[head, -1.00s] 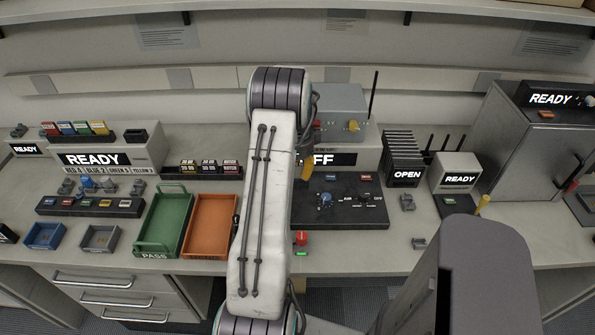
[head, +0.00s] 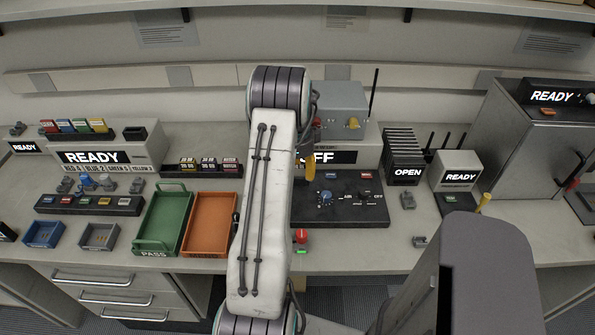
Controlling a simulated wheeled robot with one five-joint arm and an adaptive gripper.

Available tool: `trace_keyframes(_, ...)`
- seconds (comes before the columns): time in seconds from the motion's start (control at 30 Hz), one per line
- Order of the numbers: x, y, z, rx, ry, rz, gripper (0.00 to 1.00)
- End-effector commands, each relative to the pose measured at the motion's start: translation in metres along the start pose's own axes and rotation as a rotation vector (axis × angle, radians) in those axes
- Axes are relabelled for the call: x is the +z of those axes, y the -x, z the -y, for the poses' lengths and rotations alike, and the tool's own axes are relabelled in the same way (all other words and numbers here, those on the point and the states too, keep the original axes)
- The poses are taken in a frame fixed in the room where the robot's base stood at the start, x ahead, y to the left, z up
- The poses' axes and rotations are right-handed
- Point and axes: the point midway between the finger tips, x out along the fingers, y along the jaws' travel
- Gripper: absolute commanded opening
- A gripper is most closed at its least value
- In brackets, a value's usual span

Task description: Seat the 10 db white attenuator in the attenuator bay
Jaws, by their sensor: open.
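My arm runs up the middle of the head view, and most of my gripper is hidden behind it. One yellow finger-like part, seemingly of my gripper (head: 310,168), shows just right of the arm above the black control panel (head: 350,213). The other fingertip and anything between the fingers are hidden. A dark rack (head: 201,175) left of the arm holds small modules with white labels (head: 208,165); their print is too small to read surely. I cannot make out the 10 dB white attenuator. I cannot tell which opening is the attenuator bay.
A green tray (head: 139,245) marked PASS and an orange tray (head: 222,249) lie left of the arm. A grey box (head: 345,103) with a black antenna stands behind the panel. A red button (head: 301,236) is near the front edge. An OPEN rack (head: 405,180) stands right.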

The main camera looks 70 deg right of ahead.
Motion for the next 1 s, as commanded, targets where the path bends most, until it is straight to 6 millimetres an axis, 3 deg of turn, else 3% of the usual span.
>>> trace_keyframes(0.6, 0.0, 0.093, 0.001, -0.006, 0.0, -0.001, 0.54)
trace_keyframes(1.0, 0.0, 0.116, 0.0, -0.001, 0.0, 0.0, 0.54)
